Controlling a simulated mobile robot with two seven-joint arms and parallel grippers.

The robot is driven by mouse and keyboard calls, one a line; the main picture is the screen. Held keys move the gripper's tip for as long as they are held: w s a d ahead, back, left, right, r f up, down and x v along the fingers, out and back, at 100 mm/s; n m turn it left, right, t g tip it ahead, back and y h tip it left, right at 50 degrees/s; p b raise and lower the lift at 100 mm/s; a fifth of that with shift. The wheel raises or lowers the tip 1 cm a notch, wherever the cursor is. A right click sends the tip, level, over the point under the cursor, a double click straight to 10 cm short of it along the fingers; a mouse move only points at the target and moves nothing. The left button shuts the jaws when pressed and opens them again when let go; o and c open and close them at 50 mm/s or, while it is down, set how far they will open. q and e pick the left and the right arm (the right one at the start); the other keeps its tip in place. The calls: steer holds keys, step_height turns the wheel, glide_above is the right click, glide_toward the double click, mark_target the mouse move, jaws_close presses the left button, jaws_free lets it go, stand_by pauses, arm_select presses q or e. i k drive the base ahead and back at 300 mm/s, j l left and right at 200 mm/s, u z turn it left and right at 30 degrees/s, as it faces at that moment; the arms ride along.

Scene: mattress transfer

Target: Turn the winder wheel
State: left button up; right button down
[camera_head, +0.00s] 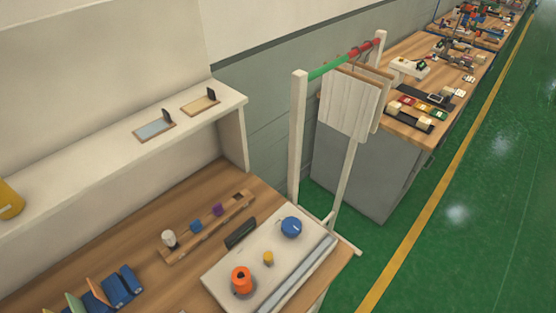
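A pale flat board (232,277) lies on the wooden table near the bottom middle and looks like the winder's base. An orange spool-like part (241,280) stands on its near left end. A blue round part (291,227) sits at its far right end, and a small yellow peg (268,258) stands between them. I cannot tell for certain which round part is the winder wheel. Neither of my grippers is in view, so nothing is seen touching these parts.
A wooden strip (190,241) with small coloured pieces and a black block (240,233) lie beside the board. Blue binder-like items (117,291) stand at lower left. A white shelf (90,165) runs behind. A rack with hanging cloth (348,103) stands beyond; green floor is clear at right.

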mark_target(291, 227)
steer(key=i+l+u, duration=0.15)
steer(key=u, duration=0.3)
steer(key=i+l+u, duration=0.1)
steer(key=l+u, duration=0.55)
steer(key=u, duration=0.25)
